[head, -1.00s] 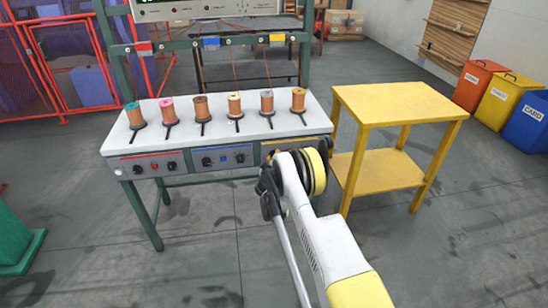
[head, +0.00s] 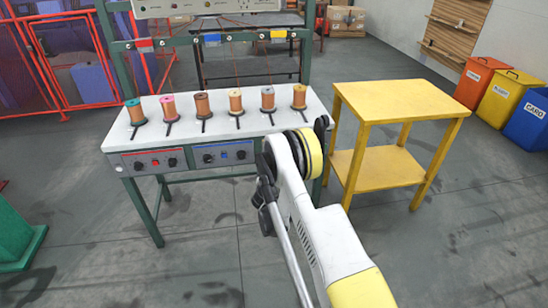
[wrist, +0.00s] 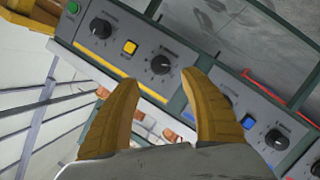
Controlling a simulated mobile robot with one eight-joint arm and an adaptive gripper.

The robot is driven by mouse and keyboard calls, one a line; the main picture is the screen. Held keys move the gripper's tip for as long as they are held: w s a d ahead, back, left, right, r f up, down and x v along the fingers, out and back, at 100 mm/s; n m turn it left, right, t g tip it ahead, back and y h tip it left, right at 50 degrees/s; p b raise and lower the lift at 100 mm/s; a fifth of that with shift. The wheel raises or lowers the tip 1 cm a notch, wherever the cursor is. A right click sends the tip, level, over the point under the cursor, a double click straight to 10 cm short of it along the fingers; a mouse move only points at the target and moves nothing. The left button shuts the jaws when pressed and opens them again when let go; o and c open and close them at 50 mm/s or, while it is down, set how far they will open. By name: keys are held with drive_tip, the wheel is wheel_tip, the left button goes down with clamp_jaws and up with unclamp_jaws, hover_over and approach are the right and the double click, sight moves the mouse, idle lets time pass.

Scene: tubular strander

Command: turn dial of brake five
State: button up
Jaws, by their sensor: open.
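In the wrist view, the yellow-striped control panel (wrist: 128,90) carries two black dials with an orange-yellow button (wrist: 129,47) between them. The dial beside the blue-buttoned panel (wrist: 161,64), apparently brake five's, lies just beyond my fingertips, roughly centred between them. The other dial (wrist: 100,28) is nearer the green button. My gripper (wrist: 160,78) is open, with two tan fingers spread and nothing between them. Contact with the dial cannot be made out. In the head view my arm hides this panel and my fingers.
The bench (head: 215,118) holds several wire spools. The blue-striped panel (head: 228,155) and red-striped panel (head: 150,163) are left of my arm. A yellow table (head: 400,98) stands close on the right. Open floor lies in front.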

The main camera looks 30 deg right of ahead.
drive_tip(key=shift+v, duration=1.65)
wheel_tip(320, 180, up, 13)
drive_tip(key=a+m+g+y, duration=0.1)
drive_tip(key=a, duration=0.1)
drive_tip(key=s+a+r+m+g+y, duration=0.15)
drive_tip(key=s+a+r, duration=0.25)
drive_tip(key=s+r, duration=0.7)
drive_tip(key=s+a+r+g+y, duration=0.1)
drive_tip(key=s+a, duration=0.3)
drive_tip(key=s, duration=0.6)
drive_tip(key=s+a+r+g+y, duration=0.1)
drive_tip(key=s+a, duration=0.3)
drive_tip(key=s, duration=0.6)
drive_tip(key=s+a+g+y, duration=0.1)
drive_tip(key=s+a+y, duration=0.2)
drive_tip(key=s, duration=0.7)
drive_tip(key=shift+a+r+y, duration=0.35)
drive_tip(key=shift+a+r, duration=0.05)
drive_tip(key=shift+a, duration=0.35)
